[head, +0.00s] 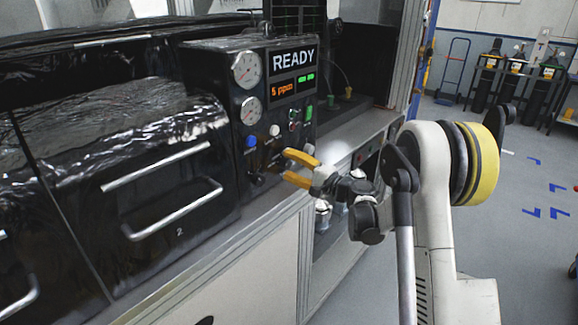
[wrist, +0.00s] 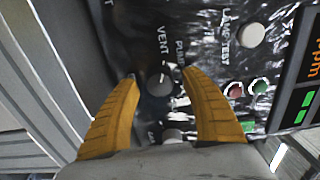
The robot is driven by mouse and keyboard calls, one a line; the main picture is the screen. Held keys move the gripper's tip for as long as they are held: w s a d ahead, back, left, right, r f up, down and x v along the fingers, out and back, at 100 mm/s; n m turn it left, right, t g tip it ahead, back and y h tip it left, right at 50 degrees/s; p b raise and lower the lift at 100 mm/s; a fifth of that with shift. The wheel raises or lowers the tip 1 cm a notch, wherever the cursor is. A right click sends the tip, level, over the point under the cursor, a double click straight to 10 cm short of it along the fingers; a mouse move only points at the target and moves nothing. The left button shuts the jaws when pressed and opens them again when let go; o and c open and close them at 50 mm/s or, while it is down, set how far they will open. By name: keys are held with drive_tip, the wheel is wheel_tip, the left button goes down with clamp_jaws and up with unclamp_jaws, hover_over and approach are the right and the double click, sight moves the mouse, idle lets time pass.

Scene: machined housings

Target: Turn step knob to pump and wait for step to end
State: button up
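The black control panel (head: 270,110) carries a screen (head: 293,75) reading "READY" in white and "5 ppm" in orange, with green marks beside it. In the wrist view, a round dark knob (wrist: 160,84) has the words "VENT" and "PUMP" printed near it; I take it as the step knob. Its pointer direction is too blurred to tell. My gripper (wrist: 160,75) has its yellow fingers spread on either side of this knob, with gaps between. In the head view, my gripper (head: 284,165) is at the panel's lower part and the knob cannot be clearly made out.
Two gauges (head: 247,70), a blue button (head: 250,141) and a white button (head: 274,130) sit on the panel. The wrist view shows red (wrist: 234,90) and green (wrist: 259,86) buttons. Black drawers (head: 160,190) with metal handles stand left. Floor is open at right.

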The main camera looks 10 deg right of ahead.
clamp_jaws()
drive_tip(key=shift+m, duration=0.3)
drive_tip(key=m+b, duration=0.1)
drive_tip(key=m, duration=0.2)
drive_tip(key=shift+m, duration=0.3)
drive_tip(key=shift+m+b, duration=0.5)
drive_tip(key=shift+m, duration=1.8)
unclamp_jaws()
